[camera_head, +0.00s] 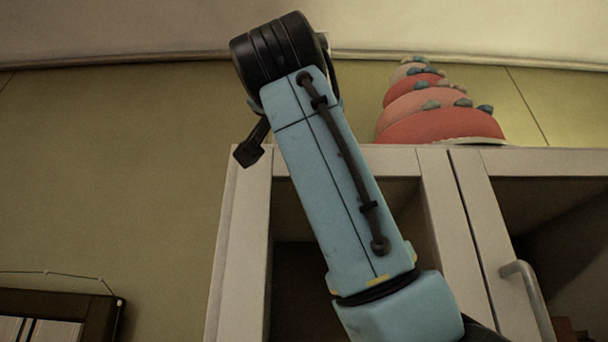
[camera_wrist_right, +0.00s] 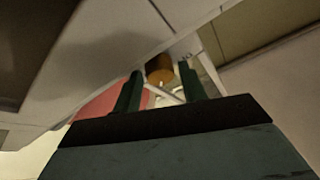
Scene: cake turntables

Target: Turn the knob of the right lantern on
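In the right wrist view, my right gripper (camera_wrist_right: 160,76) has its two dark green fingers apart. A small rounded orange-brown thing (camera_wrist_right: 159,69) shows between and beyond the fingertips. I cannot tell whether it is a lantern's knob or whether a finger touches it. No lantern can be clearly made out in either view. In the head view, my blue and black right arm rises from the lower right across the middle; its gripper fingers cannot be made out there. My left gripper is not in view.
A white cabinet (camera_head: 234,245) with glass doors and a metal handle (camera_head: 527,290) stands behind my arm. A tiered pink and red cake (camera_head: 440,125) sits on top of it. A dark picture frame (camera_head: 100,312) hangs at lower left. The wall on the left is mostly bare.

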